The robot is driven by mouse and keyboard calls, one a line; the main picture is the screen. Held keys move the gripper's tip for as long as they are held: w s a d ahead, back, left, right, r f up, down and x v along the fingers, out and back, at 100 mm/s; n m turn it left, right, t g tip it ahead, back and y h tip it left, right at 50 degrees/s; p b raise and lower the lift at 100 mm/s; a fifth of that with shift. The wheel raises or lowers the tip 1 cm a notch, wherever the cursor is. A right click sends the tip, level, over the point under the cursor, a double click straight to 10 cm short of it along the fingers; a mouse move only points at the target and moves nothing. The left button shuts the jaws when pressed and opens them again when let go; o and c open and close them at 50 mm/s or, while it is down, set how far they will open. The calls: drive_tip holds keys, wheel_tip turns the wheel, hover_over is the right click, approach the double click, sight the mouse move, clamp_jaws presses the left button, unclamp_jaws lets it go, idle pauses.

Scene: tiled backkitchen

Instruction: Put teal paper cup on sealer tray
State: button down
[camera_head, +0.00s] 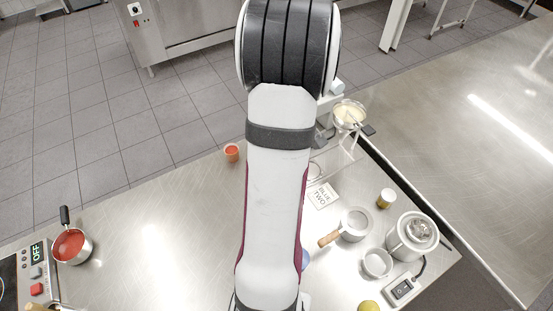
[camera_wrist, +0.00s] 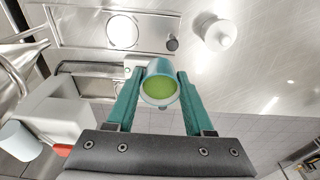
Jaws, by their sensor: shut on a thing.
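The teal paper cup (camera_wrist: 161,84) is between the two teal fingers of my gripper (camera_wrist: 160,74) in the wrist view. The fingers press on its sides, and its open mouth with green contents faces the camera. In the head view my arm hides the gripper and the cup. A flat rectangular panel (camera_wrist: 75,38) with a round pale disc and a dark knob lies beyond the cup in the wrist view. I cannot tell for sure whether it is the sealer tray.
A white round-topped item (camera_wrist: 218,35) stands right of the panel. A pale cup (camera_wrist: 18,142) is at lower left.

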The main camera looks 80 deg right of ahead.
drive_tip(key=w+d+f, duration=0.1)
drive_tip(key=d+f, duration=0.1)
drive_tip(key=d, duration=0.2)
drive_tip(key=w+d+f, duration=0.1)
drive_tip(key=d+f, duration=0.1)
drive_tip(key=d, duration=0.3)
drive_tip(key=w+d+f, duration=0.1)
drive_tip(key=w+d, duration=0.1)
drive_tip(key=d, duration=0.3)
drive_tip(key=shift+d+f, duration=0.15)
drive_tip(key=shift+f, duration=1.9)
drive_tip(key=shift+f, duration=0.2)
unclamp_jaws()
drive_tip(key=shift+r, duration=0.1)
wheel_tip(320, 180, up, 7)
